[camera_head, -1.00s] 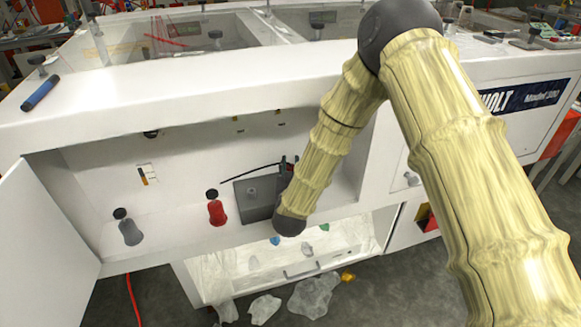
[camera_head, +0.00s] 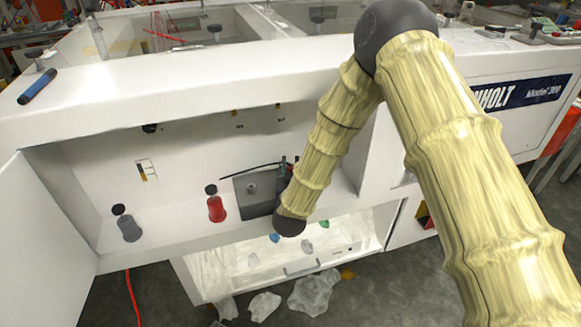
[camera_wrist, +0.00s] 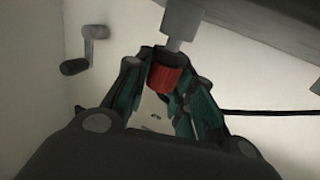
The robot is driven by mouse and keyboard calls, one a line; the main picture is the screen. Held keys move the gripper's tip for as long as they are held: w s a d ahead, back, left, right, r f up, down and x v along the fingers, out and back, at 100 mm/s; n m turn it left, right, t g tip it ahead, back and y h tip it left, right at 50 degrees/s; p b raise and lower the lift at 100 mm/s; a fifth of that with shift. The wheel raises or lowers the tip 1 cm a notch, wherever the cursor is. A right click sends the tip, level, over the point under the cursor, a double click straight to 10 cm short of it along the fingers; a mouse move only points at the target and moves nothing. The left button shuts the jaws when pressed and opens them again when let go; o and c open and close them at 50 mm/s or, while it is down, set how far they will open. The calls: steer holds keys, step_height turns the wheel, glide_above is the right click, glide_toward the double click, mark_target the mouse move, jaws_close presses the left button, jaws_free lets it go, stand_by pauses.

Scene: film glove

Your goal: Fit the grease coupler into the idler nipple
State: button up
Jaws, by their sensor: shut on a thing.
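In the wrist view my gripper (camera_wrist: 170,98) is shut on a red cylindrical piece, which I take to be the grease coupler (camera_wrist: 166,79). A grey metal stem, perhaps the idler nipple (camera_wrist: 181,24), stands directly above the red piece. Their ends overlap in this view, and I cannot tell whether they are fitted or only close. In the head view my gripper (camera_head: 286,172) shows partly beside a dark grey box (camera_head: 254,190), inside the white machine's open bay. My wrist and forearm hide much of it, and the coupler cannot be made out there.
A thin black hose (camera_wrist: 272,112) runs right from my gripper in the wrist view. A grey crank handle (camera_wrist: 83,50) is at left. An open white door (camera_head: 45,240) bounds the left.

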steer(key=shift+f, duration=0.35)
steer(key=o, duration=1.1)
steer(key=s, duration=1.2)
steer(key=shift+a+r, duration=0.1)
steer(key=shift+r, duration=0.2)
steer(key=shift+f, duration=0.1)
